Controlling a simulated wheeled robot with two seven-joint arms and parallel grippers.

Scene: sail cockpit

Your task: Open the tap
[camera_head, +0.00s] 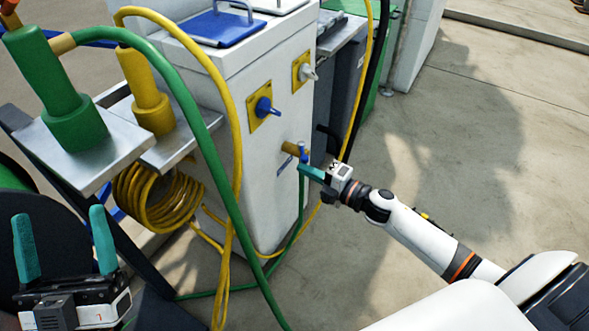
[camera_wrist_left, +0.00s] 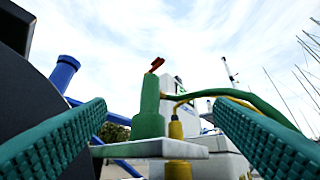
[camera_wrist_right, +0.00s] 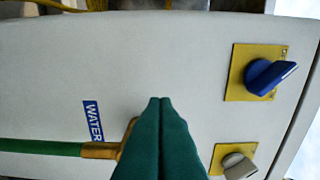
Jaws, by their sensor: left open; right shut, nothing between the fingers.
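The tap (camera_head: 291,148) is a brass fitting low on the side of the white pedestal (camera_head: 220,130), with a small blue handle (camera_head: 303,153) at its outer end. My left gripper (camera_head: 61,214) is open and empty, far left of the tap.
Two yellow-plated switches, one blue (camera_head: 263,107) and one grey (camera_head: 306,72), sit above the tap. Green (camera_head: 205,130) and yellow hoses hang in front of the pedestal. Green (camera_head: 75,125) and yellow (camera_head: 148,95) posts stand on metal shelves.

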